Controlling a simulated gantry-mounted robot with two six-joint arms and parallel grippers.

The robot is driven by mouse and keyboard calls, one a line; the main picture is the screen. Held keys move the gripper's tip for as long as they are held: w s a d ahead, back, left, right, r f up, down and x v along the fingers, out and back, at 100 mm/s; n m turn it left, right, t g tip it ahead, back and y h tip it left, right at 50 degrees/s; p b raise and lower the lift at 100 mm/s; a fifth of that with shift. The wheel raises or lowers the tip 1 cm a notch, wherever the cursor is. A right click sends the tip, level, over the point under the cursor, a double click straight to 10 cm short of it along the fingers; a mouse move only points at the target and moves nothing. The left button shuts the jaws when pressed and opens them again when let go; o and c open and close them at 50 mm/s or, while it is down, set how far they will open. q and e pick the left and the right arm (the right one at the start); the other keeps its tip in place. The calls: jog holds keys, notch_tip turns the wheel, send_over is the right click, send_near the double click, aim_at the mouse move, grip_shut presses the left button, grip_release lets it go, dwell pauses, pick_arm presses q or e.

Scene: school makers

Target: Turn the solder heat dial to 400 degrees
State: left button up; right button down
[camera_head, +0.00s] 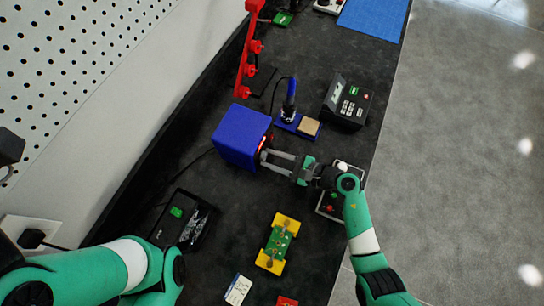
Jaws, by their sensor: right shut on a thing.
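The solder station is a blue box (240,136) standing on the dark bench. Its front faces right and carries a small lit red display (273,146). My right gripper (265,157) reaches in from the right, with its fingertips at the lower part of that front. It is shut on the heat dial there; the fingers and the steep angle hide most of the dial, and its setting cannot be read. My left arm comes in at the lower left, and its gripper is not in view.
A soldering iron (289,100) stands in its holder behind the station, near a black keypad device (347,102). A yellow-ended clamp with a green board (278,243) lies in front. A black tray (183,221) is at left. A grey-and-red device (330,205) lies under my right arm.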

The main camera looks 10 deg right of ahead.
jog(key=c, duration=0.5)
grip_release()
jog(key=shift+p+v, duration=1.45)
jog(key=shift+v, duration=4.35)
